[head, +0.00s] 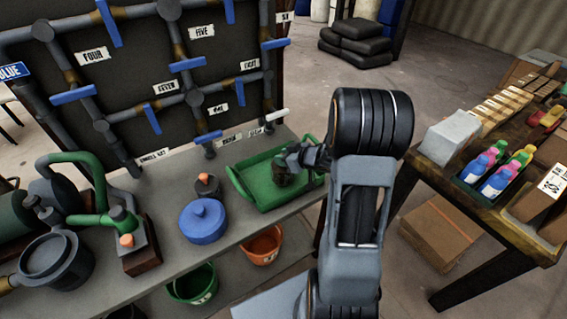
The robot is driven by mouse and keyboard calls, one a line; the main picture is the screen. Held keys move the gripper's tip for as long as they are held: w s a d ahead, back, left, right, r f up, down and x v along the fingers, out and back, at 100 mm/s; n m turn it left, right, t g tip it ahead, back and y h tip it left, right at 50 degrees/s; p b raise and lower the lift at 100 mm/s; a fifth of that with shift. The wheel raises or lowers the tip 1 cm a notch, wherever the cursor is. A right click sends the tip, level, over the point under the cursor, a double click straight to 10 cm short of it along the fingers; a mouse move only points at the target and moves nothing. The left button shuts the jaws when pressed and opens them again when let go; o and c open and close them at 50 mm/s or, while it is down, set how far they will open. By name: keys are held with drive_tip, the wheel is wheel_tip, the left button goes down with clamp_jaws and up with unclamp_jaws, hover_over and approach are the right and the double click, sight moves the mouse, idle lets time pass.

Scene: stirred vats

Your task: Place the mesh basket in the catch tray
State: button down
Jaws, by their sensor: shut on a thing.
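The catch tray is a green tray with raised handles (262,194) on the grey bench, left of my arm. The mesh basket (281,177) looks like a small dark container, within the tray's outline in the head view. My gripper (292,163) is at the basket's upper right and is shut on it. I cannot tell whether the basket touches the tray floor or hangs just above it. My arm hides part of the tray's right end.
A blue lidded pot (203,221) and a small dark device with an orange top (207,185) stand left of the tray. A pipe panel with blue levers (152,118) rises behind. A crowded table (480,215) stands right. Orange (262,246) and green (193,284) buckets sit below the bench.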

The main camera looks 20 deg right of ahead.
drive_tip(key=shift+f, duration=1.1)
drive_tip(key=shift+f, duration=0.1)
drive_tip(key=c, duration=0.8)
unclamp_jaws()
drive_tip(key=shift+c, duration=0.2)
